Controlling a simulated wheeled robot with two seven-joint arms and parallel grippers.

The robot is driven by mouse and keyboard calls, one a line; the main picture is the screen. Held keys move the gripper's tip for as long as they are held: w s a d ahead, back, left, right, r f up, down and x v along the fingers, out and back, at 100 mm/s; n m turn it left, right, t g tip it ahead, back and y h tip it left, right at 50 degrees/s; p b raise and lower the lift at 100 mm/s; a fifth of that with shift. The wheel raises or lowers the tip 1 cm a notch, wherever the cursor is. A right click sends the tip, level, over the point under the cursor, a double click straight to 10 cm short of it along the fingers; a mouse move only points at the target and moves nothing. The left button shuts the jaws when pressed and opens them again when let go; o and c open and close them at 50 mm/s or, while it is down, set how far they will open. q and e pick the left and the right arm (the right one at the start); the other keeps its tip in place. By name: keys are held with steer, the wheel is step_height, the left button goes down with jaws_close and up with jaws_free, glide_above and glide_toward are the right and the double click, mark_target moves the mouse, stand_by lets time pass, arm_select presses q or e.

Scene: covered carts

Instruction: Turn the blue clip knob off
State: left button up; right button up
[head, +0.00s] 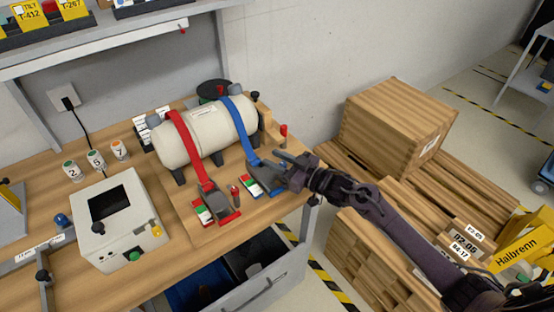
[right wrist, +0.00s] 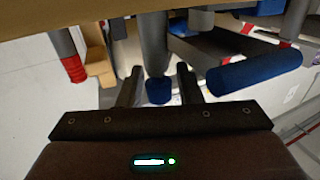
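A cream tank (head: 195,138) lies on a wooden board, with a red strap (head: 188,148) and a blue strap (head: 243,125) over it. The blue strap runs down to a blue clip (head: 265,178) near the board's right edge. My right gripper (head: 284,167) is at this clip and partly covers it, so the knob is hard to make out in the head view. In the right wrist view, my right gripper (right wrist: 158,88) is open. A small blue knob-like end (right wrist: 159,91) shows between its fingers, apart from both. A larger blue bar (right wrist: 255,69) is to the right. My left gripper is not in view.
A red clip (head: 222,213) and a small red-topped post (head: 235,196) stand left of the blue clip. A red-topped post (head: 284,132) stands behind my gripper. A white box (head: 112,240) is left. Wooden crates (head: 395,120) stand right, and an open drawer (head: 262,290) is below.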

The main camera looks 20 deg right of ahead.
jaws_close()
steer(key=shift+r+m+t+h+p, duration=0.15)
steer(key=shift+m+t+h+p, duration=0.35)
steer(key=shift+m+h+p, duration=0.15)
steer(key=shift+d+m+t+h+p, duration=0.1)
steer(key=shift+m+t+h+p, duration=0.4)
steer(key=shift+h, duration=0.45)
steer(key=m+h, duration=0.1)
steer(key=m+t+h, duration=0.1)
steer(key=shift+w+d+h, duration=0.15)
steer(key=shift+h, duration=0.25)
steer(key=shift+d+m+t+h+p, duration=0.2)
steer(key=shift+m+t+h+p, duration=0.25)
steer(key=shift+m+h, duration=0.6)
steer(key=shift+h, duration=0.35)
steer(key=shift+o, duration=1.3)
jaws_free()
